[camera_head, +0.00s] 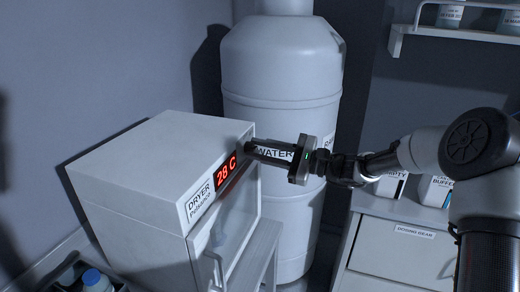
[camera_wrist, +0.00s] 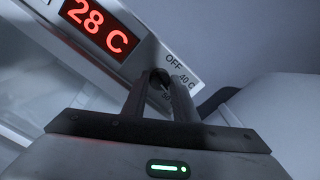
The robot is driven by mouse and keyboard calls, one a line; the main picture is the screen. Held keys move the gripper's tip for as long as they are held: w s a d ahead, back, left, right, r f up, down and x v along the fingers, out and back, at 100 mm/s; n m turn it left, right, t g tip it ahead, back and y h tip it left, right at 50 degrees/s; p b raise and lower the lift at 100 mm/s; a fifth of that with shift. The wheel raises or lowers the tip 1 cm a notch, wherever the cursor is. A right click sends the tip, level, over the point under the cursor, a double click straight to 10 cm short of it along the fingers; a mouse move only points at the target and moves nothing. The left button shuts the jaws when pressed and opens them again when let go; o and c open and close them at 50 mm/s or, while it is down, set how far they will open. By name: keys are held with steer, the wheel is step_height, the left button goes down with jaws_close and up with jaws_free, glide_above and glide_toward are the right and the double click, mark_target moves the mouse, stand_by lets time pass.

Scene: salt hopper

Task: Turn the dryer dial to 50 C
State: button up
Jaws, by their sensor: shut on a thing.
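The white dryer (camera_head: 150,165) stands at the left in the head view, with a "DRYER" label on its front. Its red display (camera_head: 226,168) reads 28 C, and the display also shows in the wrist view (camera_wrist: 95,22). My gripper (camera_head: 250,148) reaches in from the right to the dryer's upper right front corner. In the wrist view my gripper (camera_wrist: 160,82) is shut on the small dark dial (camera_wrist: 160,77), which its fingertips mostly hide. The marks "OFF" and "40 C" show beside the dial. Another mark is partly covered, and the dial's pointer cannot be made out.
A large white water tank (camera_head: 280,65) stands behind my gripper, close to the dryer. A drawer cabinet (camera_head: 400,255) with containers on top is at the right. A wall shelf (camera_head: 460,32) is at upper right. A blue-capped bottle (camera_head: 95,279) is at lower left.

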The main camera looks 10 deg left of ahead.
steer(key=o, duration=1.1)
steer(key=shift+d, duration=0.1)
steer(key=d, duration=0.5)
steer(key=s+d+b, duration=0.1)
steer(key=d, duration=0.5)
steer(key=s+d+b, duration=0.1)
steer(key=d, duration=0.5)
steer(key=shift+s+f, duration=0.25)
steer(key=shift+f, duration=0.1)
